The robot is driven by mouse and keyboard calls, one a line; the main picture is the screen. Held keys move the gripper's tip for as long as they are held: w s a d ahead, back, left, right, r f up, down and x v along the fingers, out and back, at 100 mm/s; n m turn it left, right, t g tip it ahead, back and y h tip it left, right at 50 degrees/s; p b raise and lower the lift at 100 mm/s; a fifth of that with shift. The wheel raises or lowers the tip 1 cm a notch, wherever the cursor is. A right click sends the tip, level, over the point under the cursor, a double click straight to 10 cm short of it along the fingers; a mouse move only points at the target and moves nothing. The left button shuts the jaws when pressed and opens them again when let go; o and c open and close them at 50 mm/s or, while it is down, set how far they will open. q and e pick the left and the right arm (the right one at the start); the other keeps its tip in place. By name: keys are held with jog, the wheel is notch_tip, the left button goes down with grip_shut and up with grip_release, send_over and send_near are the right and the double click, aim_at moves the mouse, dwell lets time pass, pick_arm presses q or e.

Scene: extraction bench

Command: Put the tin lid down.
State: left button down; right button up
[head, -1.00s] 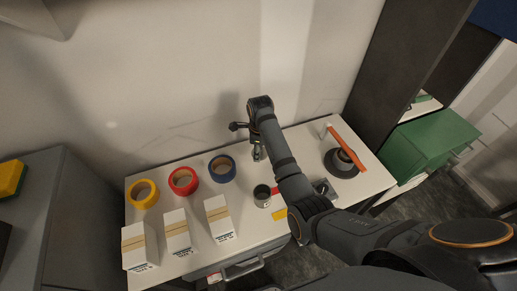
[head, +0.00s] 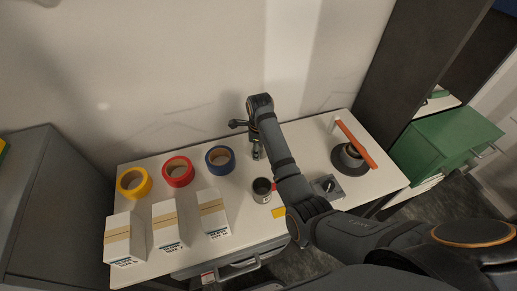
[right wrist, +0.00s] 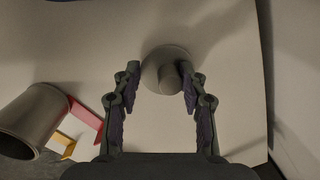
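The tin lid (right wrist: 152,62), a round grey disc with a knob, shows in the right wrist view just past my right fingertips. It appears to rest on the pale bench top; any small gap under it cannot be told. My right gripper (right wrist: 160,74) is open, its fingers either side of the knob, with a clear gap at the left finger. In the head view my right gripper (head: 248,138) is over the bench behind the open grey tin (head: 262,191), and the lid is hard to make out there. The tin also shows in the right wrist view (right wrist: 30,122). My left gripper is out of view.
Yellow (head: 134,183), red (head: 178,171) and blue (head: 220,159) tape rolls lie left of my gripper, with white boxes (head: 168,226) in front. A red tab and a yellow tab (head: 279,212) lie by the tin. A dark round stand with an orange bar (head: 356,143) is at right.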

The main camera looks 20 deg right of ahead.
jog(key=o, duration=0.5)
jog(key=shift+c, duration=0.2)
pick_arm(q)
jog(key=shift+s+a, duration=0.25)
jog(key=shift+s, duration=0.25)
pick_arm(e)
jog(key=shift+d, duration=0.1)
jog(key=shift+r, duration=0.1)
notch_tip(320, 180, up, 5)
jog(key=shift+f+b, duration=0.15)
jog(key=shift+b, duration=0.3)
pick_arm(q)
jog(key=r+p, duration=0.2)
jog(key=p, duration=0.1)
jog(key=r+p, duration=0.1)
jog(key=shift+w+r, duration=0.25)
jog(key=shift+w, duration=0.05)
pick_arm(e)
notch_tip(320, 180, up, 7)
jog(key=s, duration=0.1)
jog(key=shift+r, duration=0.2)
